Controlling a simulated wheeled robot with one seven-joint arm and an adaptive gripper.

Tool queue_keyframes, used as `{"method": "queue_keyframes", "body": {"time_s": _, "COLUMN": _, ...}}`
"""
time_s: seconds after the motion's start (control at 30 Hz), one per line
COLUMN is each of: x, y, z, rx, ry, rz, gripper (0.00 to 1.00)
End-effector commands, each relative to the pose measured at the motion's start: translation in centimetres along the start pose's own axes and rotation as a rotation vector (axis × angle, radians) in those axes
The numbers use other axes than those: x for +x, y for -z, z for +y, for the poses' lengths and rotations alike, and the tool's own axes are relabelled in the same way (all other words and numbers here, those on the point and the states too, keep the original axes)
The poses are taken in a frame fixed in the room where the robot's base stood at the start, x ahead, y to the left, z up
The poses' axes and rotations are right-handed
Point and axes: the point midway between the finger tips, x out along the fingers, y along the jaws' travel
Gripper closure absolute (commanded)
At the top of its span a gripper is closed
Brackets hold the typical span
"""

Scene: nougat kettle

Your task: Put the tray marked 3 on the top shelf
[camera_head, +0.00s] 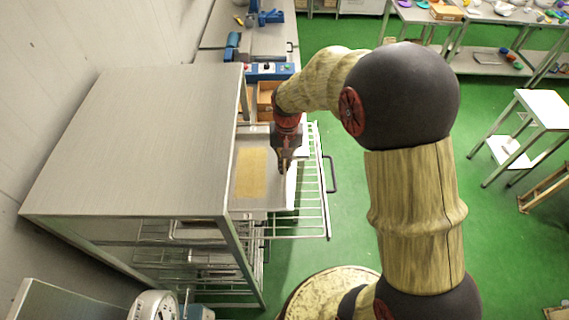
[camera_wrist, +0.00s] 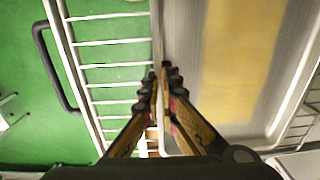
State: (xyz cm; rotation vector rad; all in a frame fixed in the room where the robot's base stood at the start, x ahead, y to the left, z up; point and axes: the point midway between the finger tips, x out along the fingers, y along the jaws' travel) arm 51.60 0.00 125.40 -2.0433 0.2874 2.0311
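A shallow metal tray (camera_head: 280,192) with a flat yellow slab in it lies at the open front of a metal rack cabinet, over a pulled-out wire shelf (camera_head: 317,205). No number can be read on it. My gripper (camera_head: 284,168) is at the tray's right edge, pointing down. In the wrist view the fingertips (camera_wrist: 164,76) are close together with the rim of the tray (camera_wrist: 182,50) between them. They look shut on that rim. The cabinet top (camera_head: 140,140) hides the tray's left part and the upper shelf.
Lower wire shelves with trays (camera_head: 195,260) show under the cabinet top. The wire shelf has a dark handle (camera_head: 331,174) sticking out right. A scale (camera_head: 155,304) stands at the bottom left. A bench with blue tools (camera_head: 268,17) stands behind.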

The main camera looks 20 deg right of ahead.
Motion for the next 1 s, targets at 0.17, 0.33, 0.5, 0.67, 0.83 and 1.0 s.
{"method": "queue_keyframes", "body": {"time_s": 0.17, "x": 0.1, "y": 0.0, "z": 0.0, "rx": 0.0, "ry": 0.0, "rz": -0.001, "gripper": 0.89}}
{"method": "queue_keyframes", "body": {"time_s": 0.33, "x": 0.1, "y": 0.0, "z": 0.0, "rx": 0.0, "ry": 0.0, "rz": -0.001, "gripper": 0.79}}
{"method": "queue_keyframes", "body": {"time_s": 0.5, "x": 0.1, "y": 0.0, "z": 0.0, "rx": 0.0, "ry": 0.0, "rz": -0.001, "gripper": 0.77}}
{"method": "queue_keyframes", "body": {"time_s": 0.67, "x": 0.0, "y": 0.0, "z": 0.0, "rx": 0.0, "ry": 0.0, "rz": -0.001, "gripper": 0.77}}
{"method": "queue_keyframes", "body": {"time_s": 0.83, "x": -1.2, "y": 0.1, "z": 0.0, "rx": 0.0, "ry": 0.0, "rz": 0.001, "gripper": 0.77}}
{"method": "queue_keyframes", "body": {"time_s": 1.0, "x": -4.4, "y": 0.1, "z": 0.0, "rx": 0.0, "ry": 0.001, "rz": 0.004, "gripper": 0.77}}
